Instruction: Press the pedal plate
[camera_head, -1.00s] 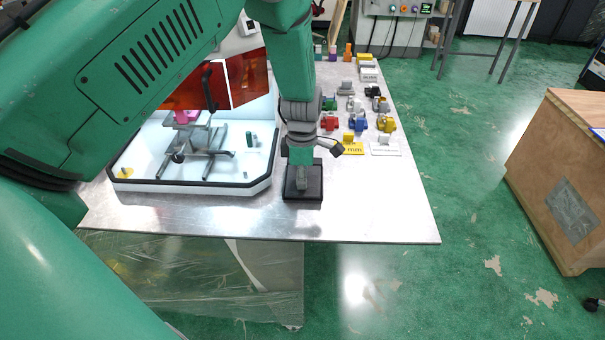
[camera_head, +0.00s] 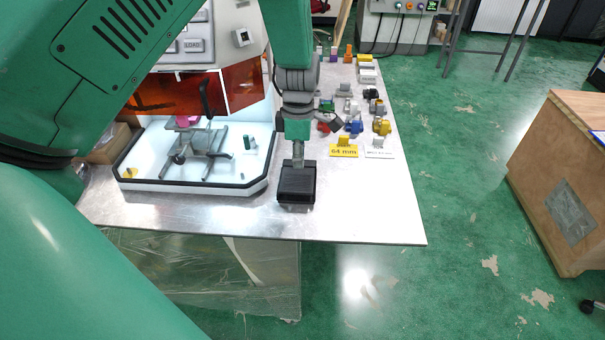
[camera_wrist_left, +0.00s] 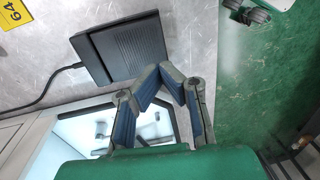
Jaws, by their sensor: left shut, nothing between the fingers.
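The pedal (camera_head: 298,187) is a black block with a ridged top plate, on the metal table near its front edge. It also shows in the left wrist view (camera_wrist_left: 128,48), with a cable running from it. My left gripper (camera_head: 298,162) is shut and empty, pointing down by the pedal's far edge in the head view. In the left wrist view its fingertips (camera_wrist_left: 166,72) come together beside the pedal's near corner. I cannot tell whether they touch the pedal. My right gripper is not in view.
A white machine tray (camera_head: 190,187) with a dark rim stands left of the pedal, under an orange guard (camera_head: 243,80). Several coloured parts and a yellow 64 mm sign (camera_head: 343,151) stand behind right. The table's right front (camera_head: 370,205) is clear.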

